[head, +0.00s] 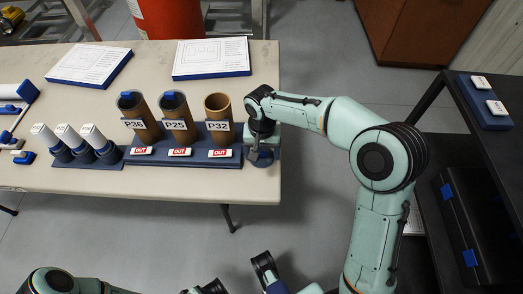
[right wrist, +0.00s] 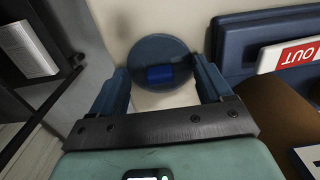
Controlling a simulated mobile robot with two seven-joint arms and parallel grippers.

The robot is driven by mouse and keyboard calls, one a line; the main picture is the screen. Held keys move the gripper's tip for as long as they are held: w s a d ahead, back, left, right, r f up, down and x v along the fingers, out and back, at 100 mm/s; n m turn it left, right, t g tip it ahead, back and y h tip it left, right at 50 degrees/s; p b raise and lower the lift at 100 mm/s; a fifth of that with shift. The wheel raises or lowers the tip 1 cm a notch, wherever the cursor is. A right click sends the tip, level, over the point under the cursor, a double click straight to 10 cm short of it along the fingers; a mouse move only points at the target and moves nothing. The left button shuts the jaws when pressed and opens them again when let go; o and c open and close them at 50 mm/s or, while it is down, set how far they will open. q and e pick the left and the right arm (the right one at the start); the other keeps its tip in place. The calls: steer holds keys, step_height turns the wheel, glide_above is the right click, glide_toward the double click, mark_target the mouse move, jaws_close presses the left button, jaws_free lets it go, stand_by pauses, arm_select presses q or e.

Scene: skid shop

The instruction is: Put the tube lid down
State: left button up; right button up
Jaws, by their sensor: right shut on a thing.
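My right gripper (head: 262,155) is at the right end of the table, just right of the tube rack. In the right wrist view its two fingers (right wrist: 162,85) are shut on the tube lid (right wrist: 155,50), a dark round disc with a bright blue block on it. The pale tabletop shows around the lid; whether the lid touches anything below cannot be told. The brown tube P32 (head: 217,105) stands open in the rack (head: 215,160). Tubes P25 (head: 175,110) and P36 (head: 136,110) have blue on top.
OUT labels (head: 180,152) line the rack's front. Several white-capped items stand in a blue holder (head: 85,162) at left. Two printed boards (head: 211,58) lie at the back. A dark shelf (head: 455,120) is at right. The table (head: 200,215) has a clear front strip.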

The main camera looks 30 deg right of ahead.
mark_target(262, 152)
steer(key=o, duration=0.9)
steer(key=shift+f, duration=0.1)
steer(key=shift+o, duration=0.2)
steer(key=shift+r, duration=0.25)
arm_select(q)
steer(key=shift+g, duration=0.5)
steer(key=shift+s+d+r+p, duration=0.25)
steer(key=shift+s+r+p, duration=0.5)
steer(key=shift+r, duration=0.05)
steer(key=shift+s+d+r+p, duration=0.2)
steer(key=shift+s+r+p, duration=0.5)
steer(key=shift+r+p, duration=0.1)
arm_select(e)
step_height(262, 152, up, 12)
arm_select(q)
steer(key=shift+r, duration=0.1)
